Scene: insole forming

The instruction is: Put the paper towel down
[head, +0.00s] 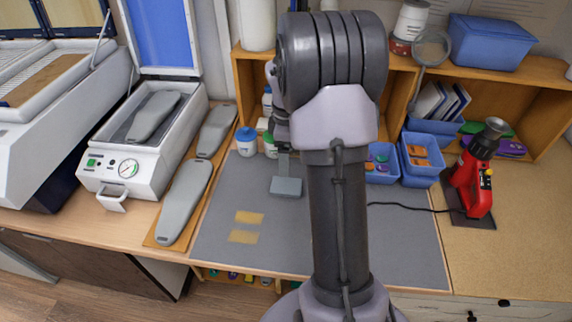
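My arm fills the middle of the head view and covers much of my gripper (284,150), which points down over the grey mat (300,245). A flat grey-blue piece (286,187) shows just below the gripper on a narrow strip. I cannot tell whether it is held, part of the gripper, or the paper towel. The gripper's fingers are not clear enough to tell open from shut. A white cylinder (257,25), perhaps a paper towel roll, stands upright on the wooden shelf at the back, its top cut off by the frame.
White jars with blue (246,141) and green (270,146) lids stand near the gripper. Grey insole forms (184,201) and a white press (135,165) are left. Blue bins (420,160) and a red tool (472,185) are right. Two tan pieces (248,217) lie on the otherwise clear front-left mat.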

